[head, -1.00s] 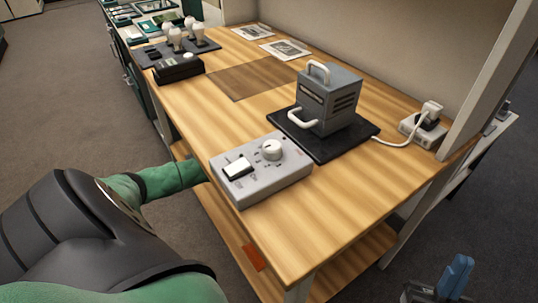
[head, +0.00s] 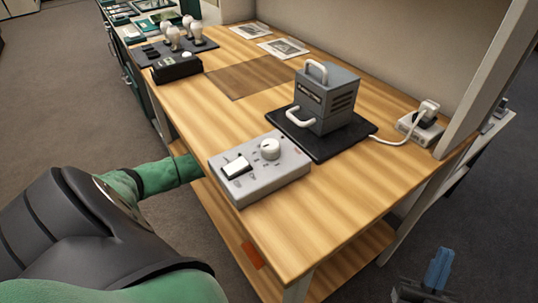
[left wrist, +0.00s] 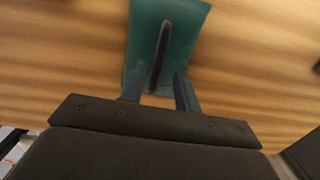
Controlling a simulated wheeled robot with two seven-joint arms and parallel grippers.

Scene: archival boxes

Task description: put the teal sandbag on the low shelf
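The teal sandbag (left wrist: 186,32) shows in the left wrist view against striped wood, with a dark strap handle (left wrist: 161,55) along its middle. My left gripper (left wrist: 160,74) is open, its two fingers apart on either side of the strap's near end, with gaps between. In the head view my left arm reaches under the tabletop, so that gripper and the sandbag are hidden there. The low shelf (head: 335,268) shows below the tabletop. My right gripper (head: 437,270) is at the lower right, off the table, with blue fingers; its opening is unclear.
The tabletop (head: 345,205) overhangs the shelf. On it stand a grey control box (head: 262,172), a grey handled device (head: 328,97) on a dark mat, and a black box (head: 177,68). An orange-red patch (head: 252,256) shows on the shelf's front part. Open floor lies left.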

